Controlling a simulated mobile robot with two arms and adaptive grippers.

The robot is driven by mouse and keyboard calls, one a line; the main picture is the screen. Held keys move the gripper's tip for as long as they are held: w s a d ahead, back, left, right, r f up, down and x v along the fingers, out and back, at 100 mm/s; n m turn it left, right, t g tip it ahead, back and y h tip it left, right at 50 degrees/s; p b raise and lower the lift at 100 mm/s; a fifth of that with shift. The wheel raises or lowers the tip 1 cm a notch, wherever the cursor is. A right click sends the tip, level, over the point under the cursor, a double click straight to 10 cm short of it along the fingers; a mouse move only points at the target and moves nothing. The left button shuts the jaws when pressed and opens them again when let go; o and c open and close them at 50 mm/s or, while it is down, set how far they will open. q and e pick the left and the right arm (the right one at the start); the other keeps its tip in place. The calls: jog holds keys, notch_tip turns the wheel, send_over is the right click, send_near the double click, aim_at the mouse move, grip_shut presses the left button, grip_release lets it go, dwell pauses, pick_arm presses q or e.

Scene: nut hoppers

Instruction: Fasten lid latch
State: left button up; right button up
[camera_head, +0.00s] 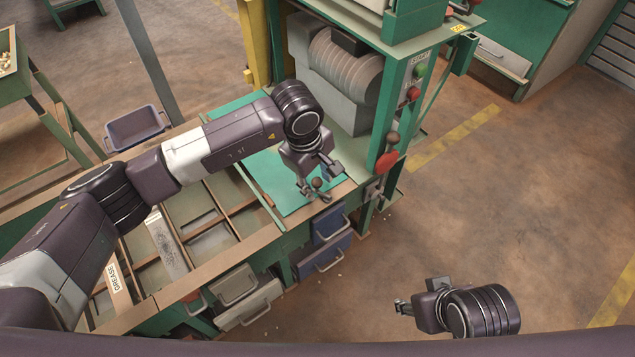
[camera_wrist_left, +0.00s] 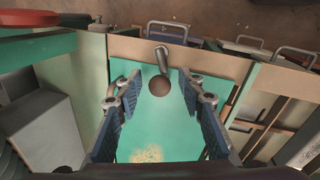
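A latch lever with a brown ball knob (camera_head: 317,183) stands at the front edge of the green bench panel (camera_head: 272,178). In the left wrist view the ball (camera_wrist_left: 159,86) sits on a short metal lever (camera_wrist_left: 163,57), between my open fingers and clear of both. My left gripper (camera_head: 315,192) points down over this edge; it also shows in the left wrist view (camera_wrist_left: 160,100), with its blue pads wide apart. My right gripper (camera_head: 400,306) hangs over the floor at lower right, far from the latch; its finger opening is too small to judge.
A grey machine (camera_head: 345,80) stands behind the panel. A green post (camera_head: 395,115) with green and red buttons and a red-based lever (camera_head: 388,160) rises to the right. Blue bins (camera_head: 324,258) hang below the front edge. A compartmented bench (camera_head: 205,262) lies left. Floor at right is clear.

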pick_arm(q)
jog(key=shift+f, duration=0.15)
jog(key=shift+c, duration=0.7)
